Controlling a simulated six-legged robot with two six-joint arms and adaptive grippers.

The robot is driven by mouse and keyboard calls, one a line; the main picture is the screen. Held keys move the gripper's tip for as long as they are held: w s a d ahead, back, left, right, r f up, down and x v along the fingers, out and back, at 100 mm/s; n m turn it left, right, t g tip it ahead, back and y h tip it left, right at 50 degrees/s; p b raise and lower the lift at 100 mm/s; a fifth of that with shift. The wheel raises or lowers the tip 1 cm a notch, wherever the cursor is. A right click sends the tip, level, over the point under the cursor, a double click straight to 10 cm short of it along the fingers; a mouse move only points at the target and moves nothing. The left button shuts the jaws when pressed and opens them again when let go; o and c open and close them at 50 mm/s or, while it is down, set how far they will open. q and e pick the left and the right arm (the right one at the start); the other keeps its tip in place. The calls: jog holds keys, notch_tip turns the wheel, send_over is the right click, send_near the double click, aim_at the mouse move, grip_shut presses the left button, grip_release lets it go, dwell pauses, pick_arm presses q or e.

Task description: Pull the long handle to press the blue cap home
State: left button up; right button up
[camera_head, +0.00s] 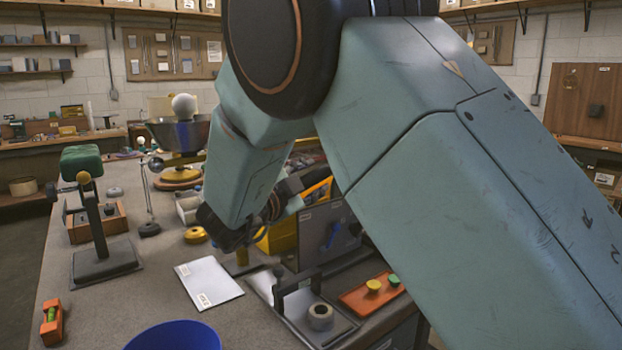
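My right arm comes in from the right and covers much of the view. Its dark gripper (232,238) hangs over the bench near a white sheet (209,283); whether it is open or shut I cannot make out. A blue round piece (172,338) is cut off by the bottom edge; I cannot tell if it is the blue cap. A small fixture with a dark upright (301,292) stands at the right front, with a pale ring (320,317) on its base. I cannot make out the long handle for certain. My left gripper is not in view.
A dark stand with a green head (81,159) stands at left, near a wooden box (97,220). An orange level (52,323) lies at the left edge. A dark panel (320,226) and an orange tray (371,294) are at right. Bare bench (118,308) lies left of centre.

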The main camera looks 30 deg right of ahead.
jog(key=shift+w+d+f, duration=0.1)
jog(key=shift+w+f, duration=0.15)
jog(key=shift+w, duration=0.1)
jog(key=c, duration=0.4)
jog(key=shift+s, duration=0.1)
grip_shut()
jog(key=shift+r, duration=0.15)
